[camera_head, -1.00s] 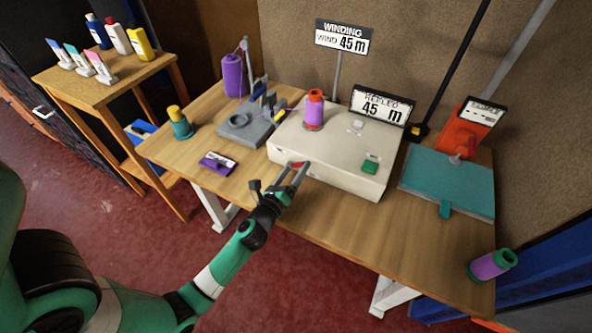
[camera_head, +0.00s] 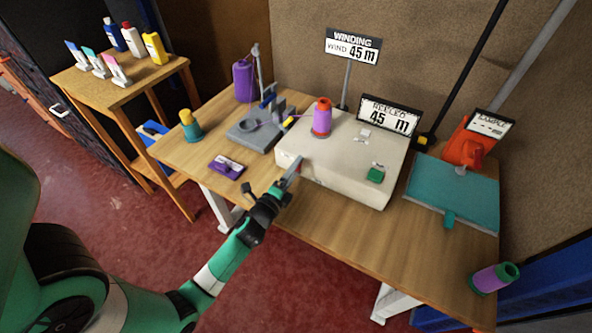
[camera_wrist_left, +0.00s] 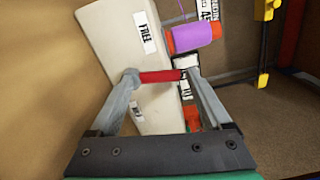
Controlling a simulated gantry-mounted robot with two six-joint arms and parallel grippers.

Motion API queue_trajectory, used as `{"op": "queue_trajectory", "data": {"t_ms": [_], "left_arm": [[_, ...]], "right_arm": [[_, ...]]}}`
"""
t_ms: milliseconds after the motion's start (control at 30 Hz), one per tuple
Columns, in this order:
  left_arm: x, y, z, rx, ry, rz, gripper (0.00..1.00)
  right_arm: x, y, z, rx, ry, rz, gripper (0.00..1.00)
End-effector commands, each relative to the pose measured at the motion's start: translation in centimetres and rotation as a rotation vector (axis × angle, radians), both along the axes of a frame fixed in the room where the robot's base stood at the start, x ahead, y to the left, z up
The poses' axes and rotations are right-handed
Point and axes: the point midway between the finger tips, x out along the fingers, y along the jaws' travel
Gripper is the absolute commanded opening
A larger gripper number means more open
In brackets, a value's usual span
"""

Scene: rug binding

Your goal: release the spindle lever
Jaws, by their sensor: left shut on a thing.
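The cream winding machine (camera_head: 337,170) stands on the wooden bench and carries a purple cone with orange ends (camera_head: 321,117) on top. My left gripper (camera_head: 296,166) is at the machine's front left edge. In the left wrist view, the red spindle lever (camera_wrist_left: 160,76) lies between the fingertips of my left gripper (camera_wrist_left: 161,77), which is shut on it. A label reading FREE (camera_wrist_left: 146,33) is on the machine beside it. The cone also shows in the left wrist view (camera_wrist_left: 194,37). My right gripper is not in view.
Left of the machine are a grey fixture (camera_head: 255,132), a purple-and-white item (camera_head: 226,167) and a teal-and-yellow spool (camera_head: 190,127). A teal board (camera_head: 455,188) lies to the right, with a purple-green cone (camera_head: 494,278) at the bench's right end. The front middle of the bench is clear.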

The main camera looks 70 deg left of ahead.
Motion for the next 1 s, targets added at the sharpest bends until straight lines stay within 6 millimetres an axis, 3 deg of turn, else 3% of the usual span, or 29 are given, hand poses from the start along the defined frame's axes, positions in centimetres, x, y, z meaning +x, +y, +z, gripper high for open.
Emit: {"op": "queue_trajectory", "data": {"t_ms": [567,600,667,1000], "left_arm": [[-0.07,0.10,0.05,-0.027,-0.024,0.000,0.26],[-0.07,0.10,0.05,-0.026,-0.023,0.000,0.89],[-0.07,0.10,0.05,-0.026,-0.023,0.000,1.00],[-0.61,-0.38,-0.04,-0.025,-0.021,-0.001,1.00]], "right_arm": [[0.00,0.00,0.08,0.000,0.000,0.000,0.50],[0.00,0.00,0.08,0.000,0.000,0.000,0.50],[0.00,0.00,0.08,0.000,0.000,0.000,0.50],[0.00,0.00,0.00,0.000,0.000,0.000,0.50]]}}
